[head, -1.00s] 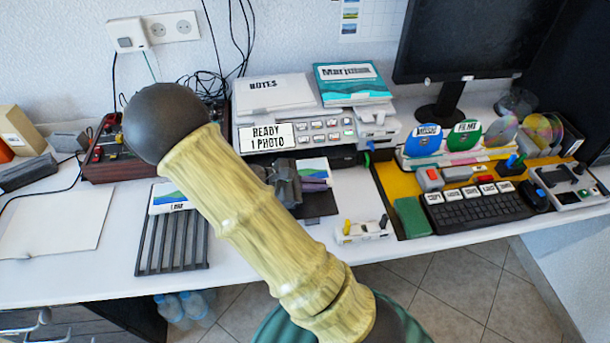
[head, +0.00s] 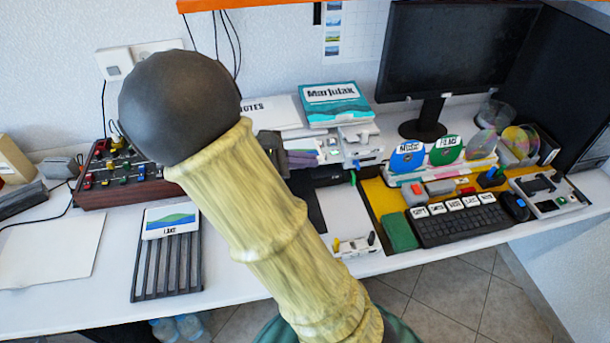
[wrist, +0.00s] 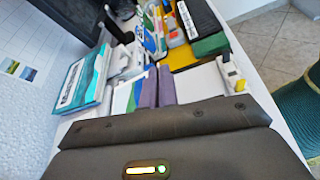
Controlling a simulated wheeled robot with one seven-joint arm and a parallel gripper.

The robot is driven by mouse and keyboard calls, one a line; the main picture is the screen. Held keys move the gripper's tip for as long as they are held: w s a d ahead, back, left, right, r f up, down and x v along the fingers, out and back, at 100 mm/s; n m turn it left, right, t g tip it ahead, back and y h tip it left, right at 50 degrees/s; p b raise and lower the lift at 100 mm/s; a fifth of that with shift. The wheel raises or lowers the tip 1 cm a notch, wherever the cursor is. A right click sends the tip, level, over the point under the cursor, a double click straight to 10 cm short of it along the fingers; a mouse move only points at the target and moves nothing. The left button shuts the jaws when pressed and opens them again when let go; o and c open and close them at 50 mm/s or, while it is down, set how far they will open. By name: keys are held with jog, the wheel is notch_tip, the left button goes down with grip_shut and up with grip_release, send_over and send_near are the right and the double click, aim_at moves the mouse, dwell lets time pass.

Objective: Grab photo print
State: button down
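The photo print (wrist: 122,98), white with a blue and green picture, shows right beside my gripper's purple fingers in the wrist view. My gripper (head: 304,158) is in front of the printer, above a dark tray (head: 308,205). The two purple fingers (wrist: 157,90) are close together and appear shut on the print, though the contact itself is hidden. In the head view my arm and gripper cover most of the print. Another picture card labelled LAKE (head: 171,222) lies on a dark slatted rack (head: 165,270) to the left.
A teal book (head: 335,103) and white notes (head: 270,112) lie on top of the printer. A monitor (head: 450,65) stands behind. A keyboard (head: 465,220) and green pad (head: 399,232) sit on a yellow mat at right. A red-brown control box (head: 125,180) stands at left.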

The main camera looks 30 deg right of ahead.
notch_tip(320, 180, up, 2)
jog(key=shift+r, duration=0.15)
dwell(0.6)
